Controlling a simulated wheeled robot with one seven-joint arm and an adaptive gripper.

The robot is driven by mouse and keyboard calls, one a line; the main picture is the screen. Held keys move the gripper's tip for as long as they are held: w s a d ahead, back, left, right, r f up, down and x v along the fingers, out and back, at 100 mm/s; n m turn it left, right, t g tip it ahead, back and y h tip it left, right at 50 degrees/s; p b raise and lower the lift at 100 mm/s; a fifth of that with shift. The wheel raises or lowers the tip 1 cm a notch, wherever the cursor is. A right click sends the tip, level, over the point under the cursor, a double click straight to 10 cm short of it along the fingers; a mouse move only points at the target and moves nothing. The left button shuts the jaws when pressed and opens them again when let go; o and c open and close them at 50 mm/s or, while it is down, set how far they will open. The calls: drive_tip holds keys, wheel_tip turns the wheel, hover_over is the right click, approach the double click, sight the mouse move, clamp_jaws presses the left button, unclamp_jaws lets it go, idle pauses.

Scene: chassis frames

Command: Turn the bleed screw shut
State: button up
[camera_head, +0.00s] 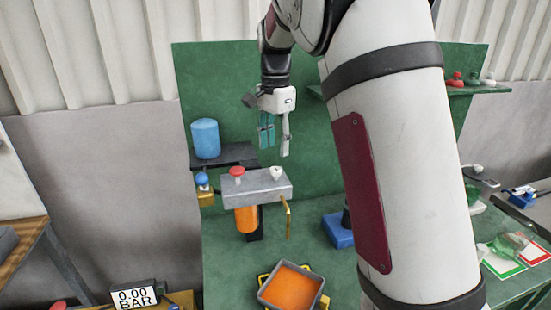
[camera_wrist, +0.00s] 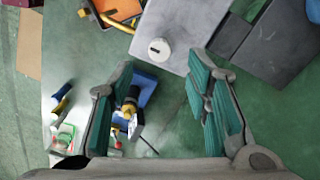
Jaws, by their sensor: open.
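The bleed screw is a white knob (camera_head: 276,173) on top of the grey block (camera_head: 256,188), on the right side of a red knob (camera_head: 237,172). In the wrist view the screw (camera_wrist: 159,49) is a round white head with a short dark slot, near the edge of the block (camera_wrist: 185,22). My gripper (camera_head: 274,146) hangs above the block with its fingers pointing down, apart from the screw. Its teal-padded fingers (camera_wrist: 162,75) are spread wide with nothing between them, and the screw shows just beyond their tips.
An orange cylinder (camera_head: 246,219) hangs under the block, and a bent yellow pipe (camera_head: 288,220) comes down at its right. A tray of orange liquid (camera_head: 290,289) stands below. A blue canister (camera_head: 205,139) stands on a dark shelf at left. A gauge (camera_head: 134,297) reads 0.00 BAR.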

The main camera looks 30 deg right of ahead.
sight(276, 169)
drive_tip(key=shift+r, duration=2.8)
drive_tip(key=shift+s, duration=0.1)
drive_tip(key=s+a+r+n+t, duration=0.1)
drive_tip(key=s+a+r+n, duration=0.2)
drive_tip(key=s, duration=0.5)
drive_tip(key=s+a+r+n+t, duration=0.1)
drive_tip(key=s+a+n+t, duration=0.1)
drive_tip(key=s+n, duration=0.35)
drive_tip(key=s+a+f+n+t, duration=0.1)
drive_tip(key=s+a+f+n, duration=0.1)
drive_tip(key=s, duration=0.6)
drive_tip(key=s+a+f+n+t, duration=0.1)
drive_tip(key=s+a+f+n, duration=0.1)
drive_tip(key=s+f+n, duration=0.2)
drive_tip(key=s, duration=0.3)
drive_tip(key=shift+s+a+f+n+t, duration=0.3)
drive_tip(key=shift+s+f+n, duration=0.05)
drive_tip(key=shift+s+f, duration=0.05)
